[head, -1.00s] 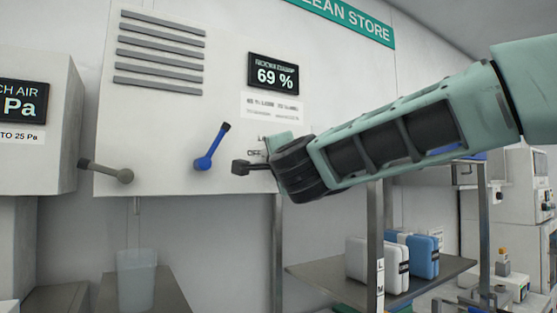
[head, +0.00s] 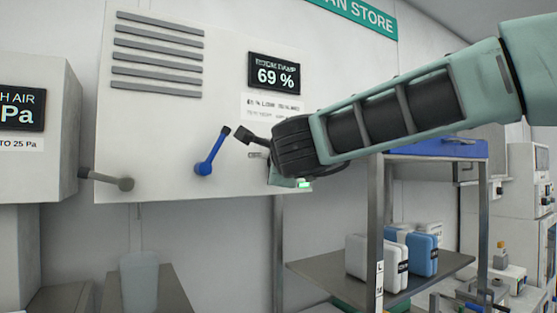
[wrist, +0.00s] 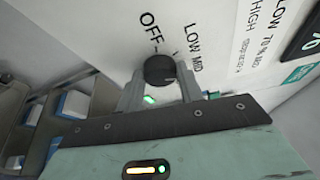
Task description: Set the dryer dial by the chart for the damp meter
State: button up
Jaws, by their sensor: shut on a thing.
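The damp meter (head: 275,74) on the white dryer panel reads 69 %. The chart (head: 273,106) is a printed label below it, too blurred to read fully. In the wrist view part of the chart (wrist: 266,42) shows, with LOW, 70 %, MID and HIGH readable. The dial (wrist: 158,69) is a round dark knob beside the printed words OFF, LOW and MID. My gripper (wrist: 160,86) is shut on the dial, one finger on each side. I cannot tell the dial's exact setting. In the head view my gripper (head: 289,182) is against the panel and hides the dial.
A blue lever (head: 207,164) and a grey lever (head: 120,183) stick out left of my gripper. A metal shelf (head: 330,277) with white and blue cases (head: 422,254) stands below my arm. A translucent container (head: 140,283) stands at lower left.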

jog(key=o, duration=1)
jog(key=b+v, duration=0.4)
jog(key=v, duration=1.3)
jog(key=shift+s+b, duration=0.2)
jog(key=shift+b, duration=0.15)
